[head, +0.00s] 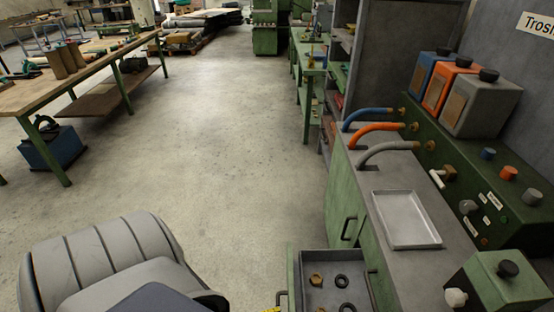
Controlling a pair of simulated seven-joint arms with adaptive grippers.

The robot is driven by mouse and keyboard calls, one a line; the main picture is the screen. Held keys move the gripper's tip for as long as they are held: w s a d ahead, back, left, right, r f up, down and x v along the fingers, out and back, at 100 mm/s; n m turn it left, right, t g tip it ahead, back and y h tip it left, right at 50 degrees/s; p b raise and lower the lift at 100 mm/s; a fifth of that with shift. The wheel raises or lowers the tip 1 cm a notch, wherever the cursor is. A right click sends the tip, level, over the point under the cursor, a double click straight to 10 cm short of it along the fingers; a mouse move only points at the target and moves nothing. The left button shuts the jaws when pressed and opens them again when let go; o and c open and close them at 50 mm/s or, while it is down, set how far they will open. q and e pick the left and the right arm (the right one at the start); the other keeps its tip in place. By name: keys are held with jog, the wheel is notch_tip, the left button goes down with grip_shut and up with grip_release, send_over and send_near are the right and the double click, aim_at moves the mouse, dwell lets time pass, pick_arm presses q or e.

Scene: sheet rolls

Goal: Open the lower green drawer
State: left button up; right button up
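A green-fronted drawer (291,272) stands pulled out from the green cabinet (345,190) at the bottom of the head view. Its grey tray holds a brass nut (316,281) and dark rings (342,282). Another dark handle (372,287) shows on the cabinet face beside the tray. I cannot tell whether the open drawer is the lower one; anything below it is hidden or out of frame. Neither of my grippers is in view.
The grey worktop bears a shallow metal tray (406,219), coloured hoses (376,133) and a green control panel (480,190). A cabinet door handle (350,228) sticks out farther back. A wooden workbench (80,80) stands at left. The concrete floor (220,150) between is clear.

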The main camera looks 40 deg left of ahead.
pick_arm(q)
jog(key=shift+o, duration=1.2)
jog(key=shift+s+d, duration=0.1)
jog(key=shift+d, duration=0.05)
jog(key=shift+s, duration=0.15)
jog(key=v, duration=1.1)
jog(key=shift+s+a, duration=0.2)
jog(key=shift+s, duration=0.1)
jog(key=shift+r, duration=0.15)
